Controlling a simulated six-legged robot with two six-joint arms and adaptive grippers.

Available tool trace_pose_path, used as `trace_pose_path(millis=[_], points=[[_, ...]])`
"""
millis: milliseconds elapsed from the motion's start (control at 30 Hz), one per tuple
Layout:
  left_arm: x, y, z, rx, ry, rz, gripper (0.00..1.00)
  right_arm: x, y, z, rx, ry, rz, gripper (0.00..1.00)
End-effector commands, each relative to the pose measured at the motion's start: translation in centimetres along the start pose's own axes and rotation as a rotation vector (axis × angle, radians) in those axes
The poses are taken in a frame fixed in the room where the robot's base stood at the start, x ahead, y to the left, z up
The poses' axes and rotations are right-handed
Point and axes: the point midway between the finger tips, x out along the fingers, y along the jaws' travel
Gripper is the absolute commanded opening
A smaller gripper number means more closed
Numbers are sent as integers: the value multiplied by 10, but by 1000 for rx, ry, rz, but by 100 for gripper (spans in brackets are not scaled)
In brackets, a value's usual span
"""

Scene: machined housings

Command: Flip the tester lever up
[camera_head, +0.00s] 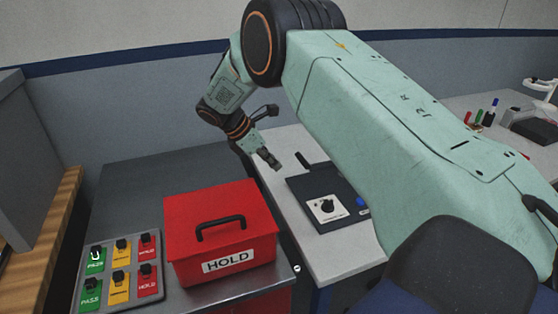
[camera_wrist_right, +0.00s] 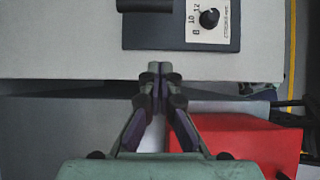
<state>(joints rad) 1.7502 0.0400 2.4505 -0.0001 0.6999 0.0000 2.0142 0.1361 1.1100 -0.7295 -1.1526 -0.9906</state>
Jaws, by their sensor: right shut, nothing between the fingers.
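The tester (camera_head: 312,190) is a dark flat box on the pale table, with a white plate bearing a black knob (camera_head: 326,206) and a blue button (camera_head: 361,201). A short black bar, which looks like the lever (camera_head: 303,160), sticks out at its back left, slanted. In the wrist view the tester (camera_wrist_right: 180,42) is at the top, with a dark bar (camera_wrist_right: 145,5) cut off by the frame edge. My right gripper (camera_head: 274,163) is shut and empty, left of the bar and apart from it. Its fingertips (camera_wrist_right: 160,68) point toward the tester. My left gripper is not in view.
A red HOLD box (camera_head: 185,240) with a black handle stands on the grey bench at front left. Beside it is a panel of labelled tags (camera_head: 108,275). Pens (camera_head: 487,115) stand at the far right. The pale table is bare left of the tester.

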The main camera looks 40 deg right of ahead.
Motion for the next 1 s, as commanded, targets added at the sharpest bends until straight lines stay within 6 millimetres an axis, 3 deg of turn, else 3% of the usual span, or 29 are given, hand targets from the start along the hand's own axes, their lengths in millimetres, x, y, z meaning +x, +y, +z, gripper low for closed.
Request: trace_pose_path(millis=[400, 700, 1000], points=[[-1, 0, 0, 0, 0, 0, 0, 79, 2, 0, 2, 0, -3, 0], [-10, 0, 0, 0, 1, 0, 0, 66, 3, 33, 2, 1, 0, 0], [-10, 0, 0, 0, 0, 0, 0, 65, 2, 37, 1, 0, 0, 0]])
